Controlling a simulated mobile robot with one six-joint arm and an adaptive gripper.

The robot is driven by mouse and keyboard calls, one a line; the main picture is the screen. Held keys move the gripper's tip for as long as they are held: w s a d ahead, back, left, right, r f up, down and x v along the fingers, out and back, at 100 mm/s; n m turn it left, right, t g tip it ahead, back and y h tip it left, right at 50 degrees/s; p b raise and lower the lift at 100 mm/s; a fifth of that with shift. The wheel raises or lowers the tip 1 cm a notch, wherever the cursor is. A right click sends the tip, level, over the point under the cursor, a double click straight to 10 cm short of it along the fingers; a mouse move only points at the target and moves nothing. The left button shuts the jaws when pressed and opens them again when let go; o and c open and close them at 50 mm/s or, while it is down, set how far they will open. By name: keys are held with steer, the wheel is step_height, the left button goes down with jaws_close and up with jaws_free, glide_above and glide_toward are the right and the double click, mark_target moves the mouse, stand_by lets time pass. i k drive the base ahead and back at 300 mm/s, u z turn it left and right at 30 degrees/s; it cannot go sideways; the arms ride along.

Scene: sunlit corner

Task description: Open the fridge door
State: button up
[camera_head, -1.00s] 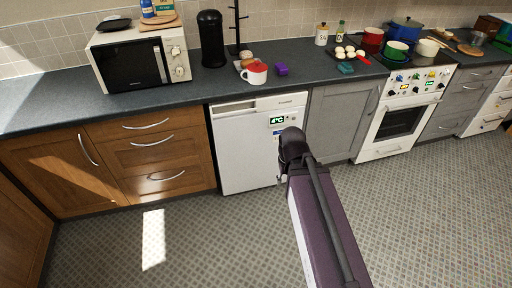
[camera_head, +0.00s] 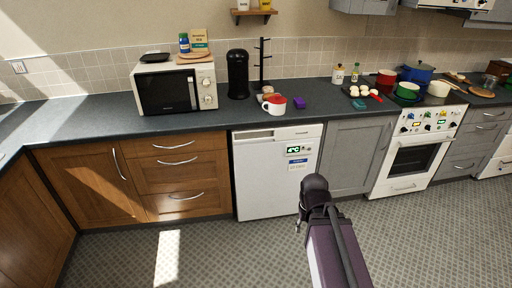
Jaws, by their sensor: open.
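The fridge (camera_head: 264,181) is a white, under-counter unit with its door shut. A small display reading about 4°C (camera_head: 294,150) and a blue label sit at the upper right of the door. A strip with a recessed grip (camera_head: 256,134) runs along the top edge. My gripper (camera_head: 299,224) is mostly hidden behind my own dark wrist; only a small piece of it shows. It appears in front of the fridge's lower right edge, apparently apart from the door, and it is open.
Wooden drawers (camera_head: 180,173) adjoin the fridge on the left, a grey cabinet (camera_head: 348,158) on the right. The white oven (camera_head: 412,158) is further right. The patterned floor (camera_head: 225,255) in front is clear.

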mark_target(270, 165)
steer(key=k, duration=0.2)
steer(key=z, duration=0.05)
steer(key=i, duration=1.1)
steer(key=u, duration=0.35)
